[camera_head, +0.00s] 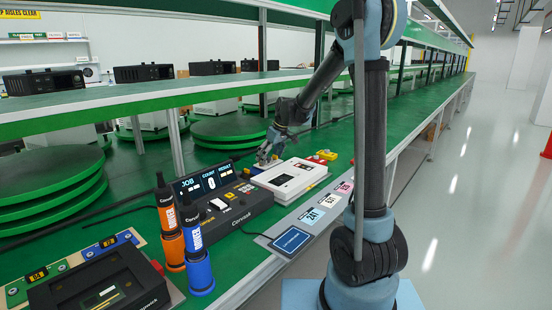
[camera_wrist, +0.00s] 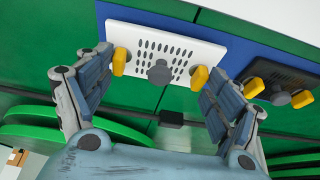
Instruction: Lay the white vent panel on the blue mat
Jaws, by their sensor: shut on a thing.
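The white vent panel (camera_wrist: 165,50) has rows of dark slots, a grey centre knob and a yellow lug at each end. In the wrist view my gripper (camera_wrist: 155,68) has its two fingers spread to either side, shut on the panel by its lugs. The blue mat (camera_wrist: 222,41) shows behind and beside the panel. I cannot tell whether the panel touches it. In the head view my gripper (camera_head: 266,157) is low over the green bench beyond the white case, and the panel there is too small to make out clearly.
A dark vent panel (camera_wrist: 280,82) with yellow lugs lies just right of the white one. In the head view a white case (camera_head: 287,180) and a black counter console (camera_head: 226,208) stand nearer me. Orange (camera_head: 168,228) and blue (camera_head: 196,255) drivers stand upright at the front.

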